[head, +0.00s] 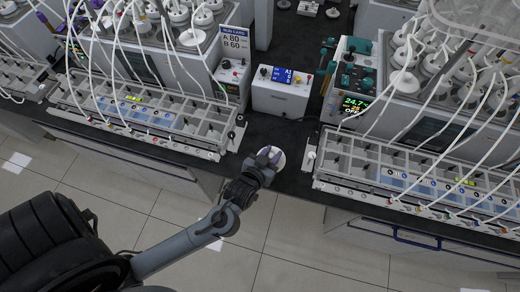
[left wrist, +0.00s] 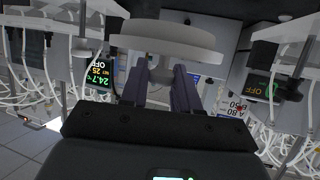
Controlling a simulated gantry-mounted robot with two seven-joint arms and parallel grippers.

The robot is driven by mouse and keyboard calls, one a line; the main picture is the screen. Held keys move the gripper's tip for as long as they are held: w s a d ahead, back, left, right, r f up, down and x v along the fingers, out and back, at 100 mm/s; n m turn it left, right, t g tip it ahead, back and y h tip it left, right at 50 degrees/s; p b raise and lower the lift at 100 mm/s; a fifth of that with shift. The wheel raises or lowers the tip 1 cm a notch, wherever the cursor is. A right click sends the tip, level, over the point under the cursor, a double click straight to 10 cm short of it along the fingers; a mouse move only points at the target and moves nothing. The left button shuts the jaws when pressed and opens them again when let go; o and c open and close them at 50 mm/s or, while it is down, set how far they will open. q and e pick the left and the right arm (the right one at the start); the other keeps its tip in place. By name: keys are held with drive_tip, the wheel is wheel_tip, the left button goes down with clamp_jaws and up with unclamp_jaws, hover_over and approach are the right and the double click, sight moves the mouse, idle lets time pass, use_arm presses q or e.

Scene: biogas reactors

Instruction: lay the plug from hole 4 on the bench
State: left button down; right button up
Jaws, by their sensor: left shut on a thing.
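The plug (head: 277,163) is a round white disc held by my left gripper (head: 269,154). In the head view it appears over the dark bench (head: 283,135), in the gap between the two reactor stations. I cannot tell whether it touches the bench. The left wrist view shows the plug (left wrist: 165,38) as a wide pale disc at the fingertips, with the left gripper's two dark purple fingers (left wrist: 160,78) closed on a narrower part beneath it. Hole 4 cannot be made out. My right gripper is not in view.
Gas-meter racks with tubes stand left (head: 150,113) and right (head: 420,170) of the gap. A white control box (head: 281,92) with a blue display stands behind it. A green-knobbed unit (head: 350,80) stands right of that box. Bare bench lies between the racks.

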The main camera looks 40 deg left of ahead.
use_arm(q)
drive_tip(key=w+a+f, duration=0.1)
drive_tip(key=a, duration=0.1)
drive_tip(key=w+a+f, duration=0.1)
drive_tip(key=a+f, duration=0.1)
drive_tip(key=a, duration=0.1)
drive_tip(key=w+a+f, duration=0.1)
drive_tip(key=a+f, duration=0.1)
drive_tip(key=a, duration=0.1)
drive_tip(key=shift+a+f, duration=0.1)
drive_tip(key=shift+a, duration=0.05)
drive_tip(key=shift+f+b, duration=0.35)
drive_tip(key=shift+f, duration=1.65)
drive_tip(key=shift+f, duration=0.15)
